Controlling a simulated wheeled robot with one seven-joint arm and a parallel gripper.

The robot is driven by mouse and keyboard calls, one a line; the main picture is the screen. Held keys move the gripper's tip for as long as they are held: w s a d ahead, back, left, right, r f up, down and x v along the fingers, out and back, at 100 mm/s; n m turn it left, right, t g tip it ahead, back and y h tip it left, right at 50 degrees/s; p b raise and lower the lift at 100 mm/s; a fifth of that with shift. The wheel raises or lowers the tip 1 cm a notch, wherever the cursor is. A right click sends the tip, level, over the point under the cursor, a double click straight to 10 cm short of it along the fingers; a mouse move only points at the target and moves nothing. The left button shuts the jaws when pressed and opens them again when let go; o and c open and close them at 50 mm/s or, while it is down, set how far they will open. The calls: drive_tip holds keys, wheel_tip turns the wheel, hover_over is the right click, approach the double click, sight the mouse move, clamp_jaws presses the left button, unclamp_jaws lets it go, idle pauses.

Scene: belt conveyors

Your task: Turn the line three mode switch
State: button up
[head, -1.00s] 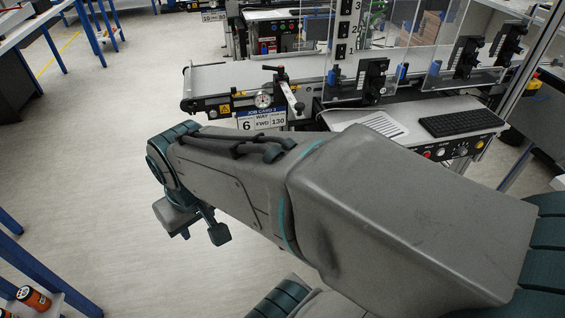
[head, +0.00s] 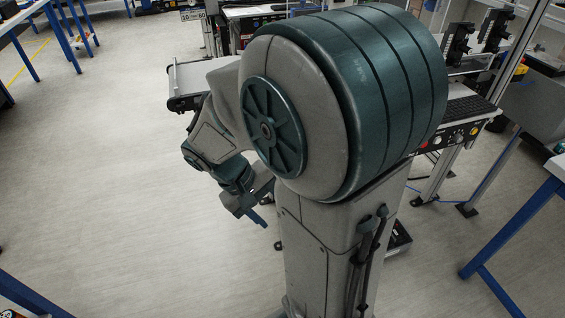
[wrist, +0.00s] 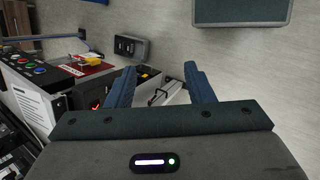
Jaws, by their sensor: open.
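My gripper (head: 250,205) hangs left of my arm's column in the head view, low over the floor. In the wrist view its two blue fingers stand apart and empty, with a gap (wrist: 160,80) between them. I cannot pick out the line three mode switch for certain in either view. A control panel (wrist: 24,64) with coloured round buttons lies at the left of the wrist view, apart from the fingers. In the head view, my arm hides most of the belt conveyor (head: 186,84) and whatever controls are on its front.
A blue-legged table (head: 533,215) stands at the right.

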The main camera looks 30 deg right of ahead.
drive_tip(key=w+d+f+n+t+h+b, duration=0.1)
drive_tip(key=w+d+f+n+h+b, duration=0.15)
drive_tip(key=w+f+h, duration=0.45)
drive_tip(key=w+d+f+n+h+b, duration=0.2)
drive_tip(key=w+d+f+h+b, duration=0.25)
drive_tip(key=f, duration=0.45)
drive_tip(key=s+d+h+p, duration=0.1)
drive_tip(key=d+p, duration=0.1)
drive_tip(key=d, duration=1)
drive_tip(key=shift+d+r+p, duration=0.15)
drive_tip(key=shift+d+p, duration=0.15)
drive_tip(key=shift+p, duration=0.05)
drive_tip(key=shift+c, duration=0.3)
drive_tip(key=c, duration=0.9)
